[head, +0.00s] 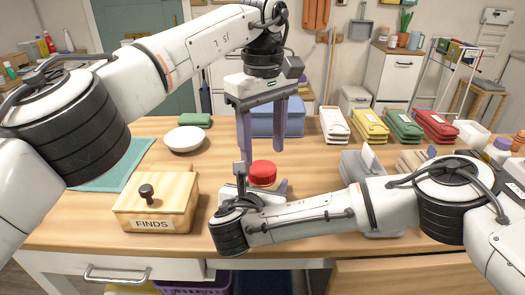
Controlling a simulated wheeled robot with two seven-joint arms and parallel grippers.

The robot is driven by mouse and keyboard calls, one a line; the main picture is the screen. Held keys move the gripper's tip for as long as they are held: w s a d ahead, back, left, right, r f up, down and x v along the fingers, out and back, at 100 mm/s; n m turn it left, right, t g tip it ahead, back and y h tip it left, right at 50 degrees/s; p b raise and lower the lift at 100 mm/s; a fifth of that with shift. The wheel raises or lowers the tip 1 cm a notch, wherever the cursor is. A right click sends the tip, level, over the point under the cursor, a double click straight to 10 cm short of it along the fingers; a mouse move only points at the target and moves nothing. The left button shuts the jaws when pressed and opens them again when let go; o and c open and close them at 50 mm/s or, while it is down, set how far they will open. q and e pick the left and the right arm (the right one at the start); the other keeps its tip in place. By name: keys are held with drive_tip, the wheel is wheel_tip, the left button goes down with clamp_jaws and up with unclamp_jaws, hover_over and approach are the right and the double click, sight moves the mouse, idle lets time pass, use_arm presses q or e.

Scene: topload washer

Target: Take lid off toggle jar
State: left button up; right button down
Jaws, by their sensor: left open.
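A jar with a red lid (263,172) stands on the wooden worktop near the middle; its body is mostly hidden by my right gripper. My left gripper (262,153) points down from above, its two purple fingers apart, with their tips just above and to either side of the red lid. Nothing shows between its fingers. My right gripper (268,187) is low at the jar, its wrist in front of it.
A wooden box labelled FINDS (155,203) with a dark knob stands left of the jar. A white bowl (185,139) and green packet (195,120) lie behind it. A blue bin (277,118) and several coloured cases (402,128) line the back. A grey holder (356,165) stands right.

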sight(263, 169)
use_arm(q)
wheel_tip(263, 169, up, 3)
drive_tip(key=m, duration=0.3)
drive_tip(key=shift+w, duration=0.1)
use_arm(e)
drive_tip(key=shift+a, duration=0.15)
use_arm(q)
drive_tip(key=shift+f, duration=3.9)
drive_tip(key=c, duration=0.9)
use_arm(e)
drive_tip(key=shift+a, duration=0.1)
use_arm(q)
drive_tip(key=shift+d+n, duration=0.1)
drive_tip(key=shift+n, duration=1.5)
use_arm(e)
drive_tip(key=shift+s+a, duration=0.1)
drive_tip(key=shift+a, duration=0.05)
use_arm(q)
drive_tip(key=o, duration=1.1)
drive_tip(key=shift+o, duration=0.3)
use_arm(e)
drive_tip(key=shift+d, duration=0.35)
